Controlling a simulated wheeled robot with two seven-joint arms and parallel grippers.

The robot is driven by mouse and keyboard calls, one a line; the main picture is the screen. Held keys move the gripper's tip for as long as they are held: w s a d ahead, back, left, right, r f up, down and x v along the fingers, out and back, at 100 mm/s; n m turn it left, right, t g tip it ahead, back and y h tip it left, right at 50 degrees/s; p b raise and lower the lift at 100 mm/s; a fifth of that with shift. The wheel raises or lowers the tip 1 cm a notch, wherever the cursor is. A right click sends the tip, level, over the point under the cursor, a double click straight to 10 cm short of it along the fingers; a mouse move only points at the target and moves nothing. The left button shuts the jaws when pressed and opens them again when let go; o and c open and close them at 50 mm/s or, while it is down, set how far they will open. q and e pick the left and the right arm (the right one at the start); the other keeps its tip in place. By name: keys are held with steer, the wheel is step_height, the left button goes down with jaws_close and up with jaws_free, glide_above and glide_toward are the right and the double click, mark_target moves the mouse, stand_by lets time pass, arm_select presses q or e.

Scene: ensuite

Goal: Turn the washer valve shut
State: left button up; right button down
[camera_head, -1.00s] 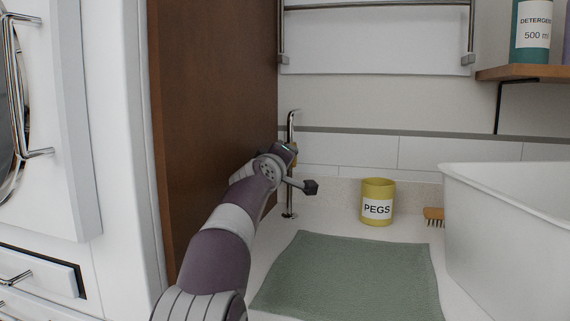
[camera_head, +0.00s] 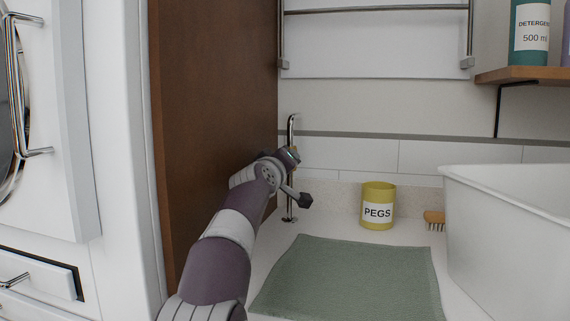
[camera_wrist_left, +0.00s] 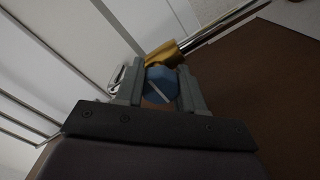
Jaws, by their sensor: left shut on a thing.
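The washer valve shows in the left wrist view as a brass body (camera_wrist_left: 166,54) on a chrome pipe (camera_wrist_left: 222,24), with a blue knob (camera_wrist_left: 161,84) that has a pale stripe across its face. The stripe lies at a slant between the fingers. My left gripper (camera_wrist_left: 160,90) is shut on the blue knob, one finger on each side. In the head view the upright chrome pipe (camera_head: 290,130) stands by the brown panel, and my left gripper (camera_head: 289,156) is at it, hiding most of the valve. My right gripper is not in view.
A brown panel (camera_head: 215,110) stands close on the left of the pipe. A yellow PEGS pot (camera_head: 378,194), a brush (camera_head: 434,219), a green mat (camera_head: 345,280) and a white tub (camera_head: 520,235) are on the counter to the right. A towel rail (camera_head: 375,9) hangs above.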

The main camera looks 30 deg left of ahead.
arm_select(q)
steer(key=o, duration=0.7)
steer(key=shift+w+d+f, duration=0.1)
steer(key=shift+w+f, duration=0.05)
steer(key=shift+f, duration=0.35)
steer(key=o, duration=0.3)
steer(key=shift+r, duration=0.1)
steer(key=shift+o, duration=0.2)
steer(key=shift+r, duration=0.1)
steer(key=shift+s, duration=0.35)
steer(key=b+v, duration=0.4)
steer(key=v, duration=0.8)
steer(key=shift+s, duration=0.1)
